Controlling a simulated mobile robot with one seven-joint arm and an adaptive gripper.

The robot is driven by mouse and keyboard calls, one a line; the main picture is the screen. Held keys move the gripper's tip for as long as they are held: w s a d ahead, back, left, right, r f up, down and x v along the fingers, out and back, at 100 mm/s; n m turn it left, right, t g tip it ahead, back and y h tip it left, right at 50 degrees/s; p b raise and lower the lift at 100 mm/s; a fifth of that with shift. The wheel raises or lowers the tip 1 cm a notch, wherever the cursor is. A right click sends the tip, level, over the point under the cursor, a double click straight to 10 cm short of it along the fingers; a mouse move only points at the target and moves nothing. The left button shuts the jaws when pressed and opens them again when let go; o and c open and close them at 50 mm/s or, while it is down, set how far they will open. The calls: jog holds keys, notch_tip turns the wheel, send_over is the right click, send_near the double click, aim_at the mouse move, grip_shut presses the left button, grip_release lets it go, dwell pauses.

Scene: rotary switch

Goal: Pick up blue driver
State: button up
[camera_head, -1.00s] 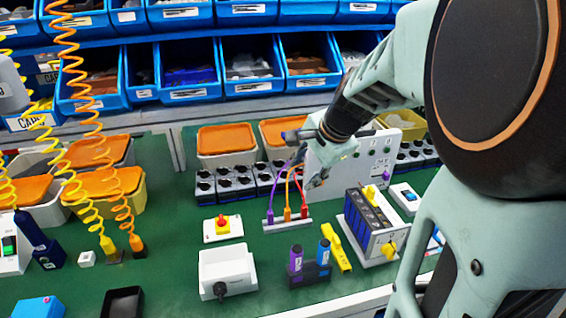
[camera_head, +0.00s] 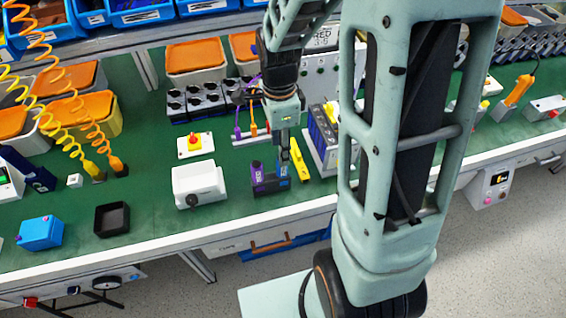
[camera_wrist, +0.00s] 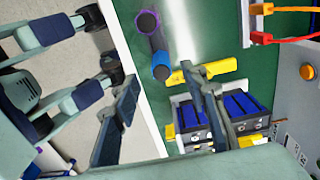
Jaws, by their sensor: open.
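The blue driver (camera_wrist: 161,68) stands in a dark holder (camera_head: 270,185), next to a purple driver (camera_head: 257,174); the purple one also shows in the wrist view (camera_wrist: 147,22). In the head view the blue driver (camera_head: 283,170) is partly hidden behind my gripper (camera_head: 284,150). My gripper points down just above it. In the wrist view my open gripper (camera_wrist: 162,76) has its two fingers apart, one on each side of the blue driver's end in the picture. Nothing is held.
A yellow tool (camera_head: 299,160) lies close to the right of the holder. A white box with a black knob (camera_head: 200,185) stands to the left. A white-framed battery rack (camera_head: 325,140) stands to the right, near my arm. The bench's front edge is close.

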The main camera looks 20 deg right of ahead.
aim_at(282, 172)
jog(key=shift+d+f, duration=0.1)
jog(key=shift+f, duration=3.55)
jog(key=shift+c, duration=0.4)
grip_shut()
